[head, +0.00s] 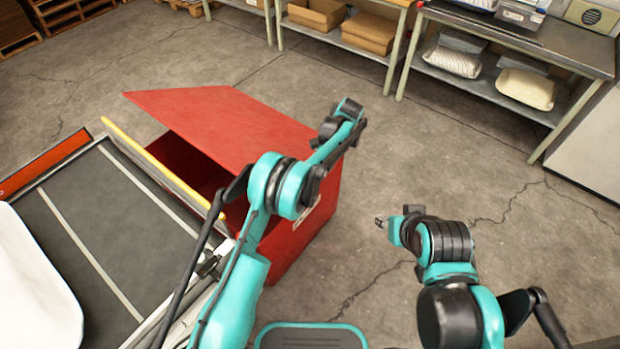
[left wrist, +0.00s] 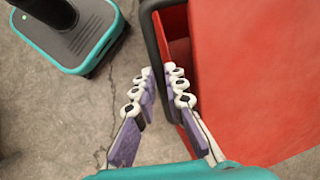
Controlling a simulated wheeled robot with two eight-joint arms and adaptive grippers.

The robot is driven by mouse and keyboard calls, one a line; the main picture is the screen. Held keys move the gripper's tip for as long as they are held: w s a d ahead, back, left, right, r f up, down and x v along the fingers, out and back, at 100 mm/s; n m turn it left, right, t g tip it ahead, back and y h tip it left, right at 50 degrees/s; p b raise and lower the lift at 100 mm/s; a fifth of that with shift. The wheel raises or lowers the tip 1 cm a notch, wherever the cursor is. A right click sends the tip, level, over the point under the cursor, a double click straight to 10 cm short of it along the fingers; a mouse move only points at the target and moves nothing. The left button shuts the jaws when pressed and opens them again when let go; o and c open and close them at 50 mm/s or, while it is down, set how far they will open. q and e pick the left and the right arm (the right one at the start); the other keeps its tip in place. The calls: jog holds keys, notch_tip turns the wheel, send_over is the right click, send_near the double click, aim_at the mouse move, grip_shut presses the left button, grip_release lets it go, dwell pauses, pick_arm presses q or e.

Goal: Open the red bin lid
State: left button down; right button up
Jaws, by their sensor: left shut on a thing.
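The red bin (head: 312,235) stands on the floor at the centre in the head view. Its red lid (head: 215,118) is partly raised and tilted, with a dark gap under its left side. The lid's broad red face also shows at right in the left wrist view (left wrist: 255,75). My left gripper (left wrist: 163,98) is shut on a dark bar-like handle (left wrist: 149,38) at the edge of the red bin. In the head view my left arm hides part of the bin, and the left fingertips cannot be made out. My right gripper (head: 380,222) hangs right of the bin, apart from it; its jaws are unclear.
A dark conveyor (head: 95,235) with a yellow rail (head: 150,160) lies left of the bin, carrying a white item (head: 30,285). Shelves (head: 500,85) with packages stand at the back.

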pick_arm(q)
jog(key=c, duration=1.6)
grip_release()
jog(key=shift+o, duration=0.2)
jog(key=v, duration=1.2)
